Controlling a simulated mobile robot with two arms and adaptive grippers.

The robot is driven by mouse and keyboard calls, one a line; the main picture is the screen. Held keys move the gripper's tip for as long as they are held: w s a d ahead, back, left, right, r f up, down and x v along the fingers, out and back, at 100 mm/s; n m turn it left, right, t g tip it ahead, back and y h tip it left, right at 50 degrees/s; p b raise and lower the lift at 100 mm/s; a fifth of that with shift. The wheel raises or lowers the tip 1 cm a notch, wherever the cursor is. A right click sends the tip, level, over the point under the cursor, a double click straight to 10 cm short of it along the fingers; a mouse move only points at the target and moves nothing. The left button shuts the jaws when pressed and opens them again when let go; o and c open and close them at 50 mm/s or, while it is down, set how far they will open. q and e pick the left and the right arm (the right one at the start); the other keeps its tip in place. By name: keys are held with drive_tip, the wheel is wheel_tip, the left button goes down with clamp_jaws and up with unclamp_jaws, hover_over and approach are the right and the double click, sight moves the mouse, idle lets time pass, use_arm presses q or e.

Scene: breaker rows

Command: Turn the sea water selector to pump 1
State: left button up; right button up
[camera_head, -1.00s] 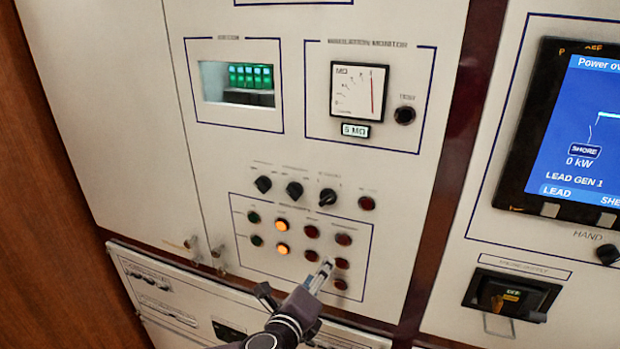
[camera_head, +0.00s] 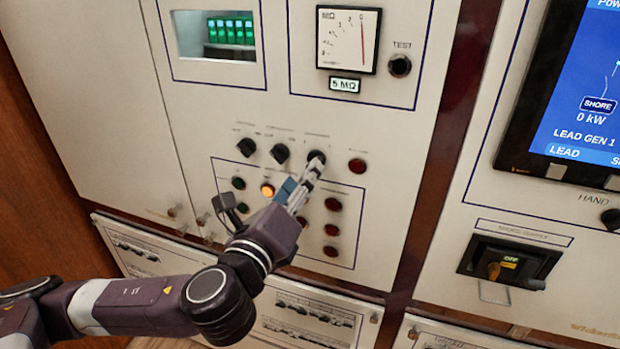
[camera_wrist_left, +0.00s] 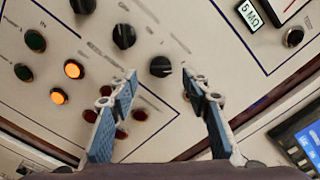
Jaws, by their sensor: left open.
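A row of three black rotary selector knobs is on the light panel. The rightmost knob (camera_head: 316,157), under a blurred label that I cannot read, is just beyond my left gripper (camera_head: 308,180). In the left wrist view this knob (camera_wrist_left: 160,67) lies ahead, between the lines of the two fingers and a little left of centre. My left gripper (camera_wrist_left: 165,95) is open and empty, with its blue-padded fingers spread apart. I cannot tell from the head view whether a fingertip touches the knob. My right gripper is not in view.
Two more knobs, the middle one (camera_head: 280,153) and the left one (camera_head: 246,147), stand close by. A red button (camera_head: 357,166) is to the right. Lamps and red buttons sit below. A meter (camera_head: 348,40) and TEST knob (camera_head: 400,65) are above.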

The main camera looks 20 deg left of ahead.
use_arm(q)
drive_tip(key=w, duration=0.5)
drive_tip(key=shift+w+d, duration=0.1)
drive_tip(key=shift+w, duration=0.05)
drive_tip(key=shift+c, duration=0.6)
drive_tip(key=c, duration=1)
